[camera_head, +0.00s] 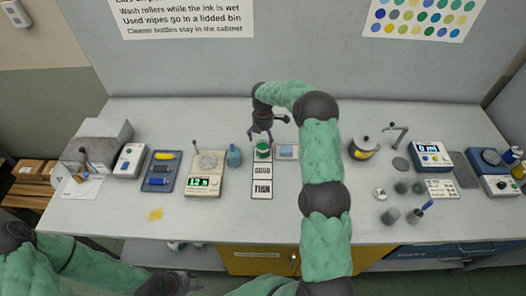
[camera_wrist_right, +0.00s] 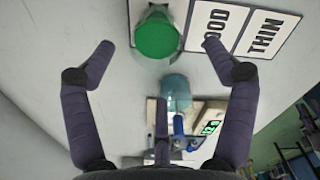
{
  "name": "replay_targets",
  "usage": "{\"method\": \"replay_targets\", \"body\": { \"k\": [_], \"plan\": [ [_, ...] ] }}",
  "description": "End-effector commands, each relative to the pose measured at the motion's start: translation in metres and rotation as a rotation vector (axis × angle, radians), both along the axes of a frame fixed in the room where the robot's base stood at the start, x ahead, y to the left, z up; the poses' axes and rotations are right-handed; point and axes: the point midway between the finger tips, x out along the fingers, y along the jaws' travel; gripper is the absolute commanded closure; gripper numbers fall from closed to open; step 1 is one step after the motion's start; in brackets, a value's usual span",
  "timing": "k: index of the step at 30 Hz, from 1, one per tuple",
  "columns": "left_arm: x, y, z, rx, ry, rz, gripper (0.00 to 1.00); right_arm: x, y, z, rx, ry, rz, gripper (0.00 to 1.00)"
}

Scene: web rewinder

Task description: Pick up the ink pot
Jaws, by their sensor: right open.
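The ink pot (camera_head: 262,151) is a small round pot with a green top. It stands near the upper end of a card strip with GOOD and THIN squares. It also shows in the right wrist view (camera_wrist_right: 156,36), at the top between the fingertips. My right gripper (camera_head: 261,143) is open above the pot, its fingers spread apart to either side in the wrist view (camera_wrist_right: 158,47). I see no finger touching the pot. My left gripper (camera_head: 182,281) is low at the bottom left, in front of the bench; its finger opening is too unclear to read.
A lidded pot (camera_head: 361,149) and several small cups stand further right.

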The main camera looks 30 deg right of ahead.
Motion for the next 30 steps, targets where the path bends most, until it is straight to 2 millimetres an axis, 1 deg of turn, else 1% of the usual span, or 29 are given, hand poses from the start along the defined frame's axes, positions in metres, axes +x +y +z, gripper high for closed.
{"method": "replay_targets", "body": {
  "k": [1,5,9,13,17,23,24,26,27,29,30],
  "plan": [
    [0.0,0.0,-0.001,0.0,0.0,0.0,0.6,0.0,0.0,-0.005,0.0,0.001,-0.001,0.15],
    [0.0,0.0,-0.002,0.0,0.0,0.0,0.6,0.001,-0.001,-0.015,0.0,0.0,-0.002,0.15],
    [0.0,0.0,-0.006,0.0,0.0,0.0,0.6,0.002,-0.002,-0.036,0.001,0.001,-0.002,0.15],
    [0.0,0.0,-0.008,0.0,0.0,0.0,0.6,0.003,-0.002,-0.051,0.001,-0.001,-0.002,0.15],
    [0.0,0.0,-0.009,0.0,0.0,0.0,0.6,0.003,-0.002,-0.058,0.0,-0.002,-0.002,0.15],
    [0.0,0.0,-0.008,0.0,0.0,0.0,0.6,0.003,-0.002,-0.058,0.0,-0.002,-0.002,0.15],
    [0.0,0.0,-0.008,0.0,0.0,0.0,0.6,0.003,-0.002,-0.058,0.0,-0.002,-0.002,0.18],
    [0.0,0.0,-0.008,0.0,0.0,0.0,0.6,0.003,-0.002,-0.058,0.0,-0.002,-0.002,0.34],
    [0.0,0.0,-0.008,0.0,0.0,0.0,0.6,0.003,-0.002,-0.058,0.0,-0.002,-0.002,0.46],
    [0.0,0.0,-0.008,0.0,0.0,0.0,0.6,0.003,-0.002,-0.058,0.0,-0.002,-0.002,0.63],
    [0.0,0.0,-0.008,0.0,0.0,0.0,0.6,0.003,-0.002,-0.058,0.0,-0.002,-0.002,0.74]
  ]
}}
